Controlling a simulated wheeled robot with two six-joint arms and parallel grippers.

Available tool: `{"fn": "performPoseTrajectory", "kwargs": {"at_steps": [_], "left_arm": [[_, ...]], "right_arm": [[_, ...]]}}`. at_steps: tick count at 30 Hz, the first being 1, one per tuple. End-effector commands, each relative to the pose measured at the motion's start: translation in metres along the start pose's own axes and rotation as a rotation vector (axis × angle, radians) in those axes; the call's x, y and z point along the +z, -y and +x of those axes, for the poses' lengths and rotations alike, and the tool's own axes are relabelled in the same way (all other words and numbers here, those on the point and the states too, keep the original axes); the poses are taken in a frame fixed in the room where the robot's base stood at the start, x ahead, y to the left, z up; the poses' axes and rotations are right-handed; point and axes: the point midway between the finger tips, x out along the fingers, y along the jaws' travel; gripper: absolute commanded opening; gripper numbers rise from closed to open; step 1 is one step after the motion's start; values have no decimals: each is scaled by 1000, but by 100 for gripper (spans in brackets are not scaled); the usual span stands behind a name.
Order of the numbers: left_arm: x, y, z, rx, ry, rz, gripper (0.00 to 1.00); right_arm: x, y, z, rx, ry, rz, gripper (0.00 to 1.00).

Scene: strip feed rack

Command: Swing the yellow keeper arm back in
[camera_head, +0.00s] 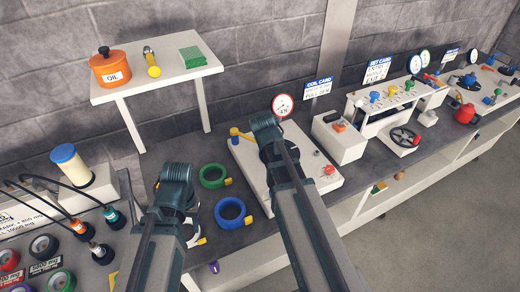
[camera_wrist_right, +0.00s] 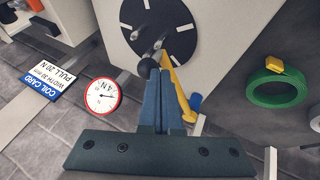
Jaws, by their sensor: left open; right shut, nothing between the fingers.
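The yellow keeper arm (camera_head: 243,136) lies on the white board (camera_head: 248,170), beside the black disc (camera_head: 266,154). In the right wrist view the keeper arm (camera_wrist_right: 180,92) runs from near the disc (camera_wrist_right: 165,28) down along the fingers, partly hidden by them. My right gripper (camera_wrist_right: 157,73) is shut and empty, its tips close to the arm's upper end; I cannot tell whether they touch. In the head view it is hidden behind my right arm. My left gripper (camera_head: 188,214) is open over the bench, left of the blue ring, its fingers mostly hidden.
A green ring (camera_head: 213,176) and a blue ring (camera_head: 231,213) lie between my arms. A red-rimmed dial (camera_head: 282,105) and a coil card (camera_head: 318,87) stand behind the board. A red knob (camera_head: 328,170) is at its right. Hoses and spools are at the left.

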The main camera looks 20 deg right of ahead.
Motion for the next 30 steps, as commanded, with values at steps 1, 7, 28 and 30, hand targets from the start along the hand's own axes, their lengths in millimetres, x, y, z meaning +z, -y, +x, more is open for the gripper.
{"fn": "performPoseTrajectory", "kwargs": {"at_steps": [1, 7, 28, 30], "left_arm": [[0, 0, 0, 0, 0, 0, 46], [0, 0, 0, 0, 0, 0, 46], [0, 0, 0, 0, 0, 0, 46], [0, 0, 0, 0, 0, 0, 46]], "right_arm": [[-2, -7, 5, 1, 2, 3, 0], [-7, -25, 15, 1, 4, 2, 0], [-12, -39, 25, 3, 2, 1, 0], [-12, -39, 25, 3, 2, 1, 0]]}}
